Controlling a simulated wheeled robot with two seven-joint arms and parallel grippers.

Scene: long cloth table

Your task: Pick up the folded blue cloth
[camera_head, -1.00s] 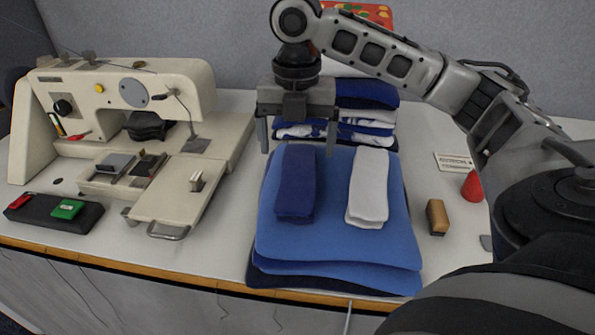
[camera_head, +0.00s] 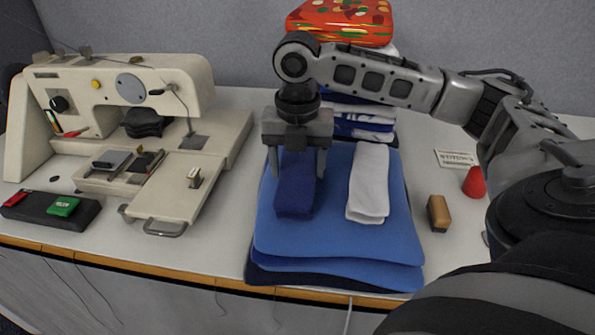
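The folded blue cloth (camera_head: 294,196) is a dark blue narrow bundle. It lies on a stack of larger blue cloths (camera_head: 335,236), to the left of a folded white cloth (camera_head: 369,183). My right gripper (camera_head: 297,174) points down over the far part of the dark blue cloth, with one finger on each side of it. The fingers look apart, and I cannot tell whether they touch the cloth. The gripper hides the cloth's far end. My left gripper is not in view.
A sewing machine (camera_head: 165,70) stands on the left of the table. A black tray (camera_head: 50,209) lies in front of it. Behind the stack are more folded cloths (camera_head: 365,128) and a red patterned cloth (camera_head: 340,20). A tan block (camera_head: 438,213) and red cone (camera_head: 474,182) lie right.

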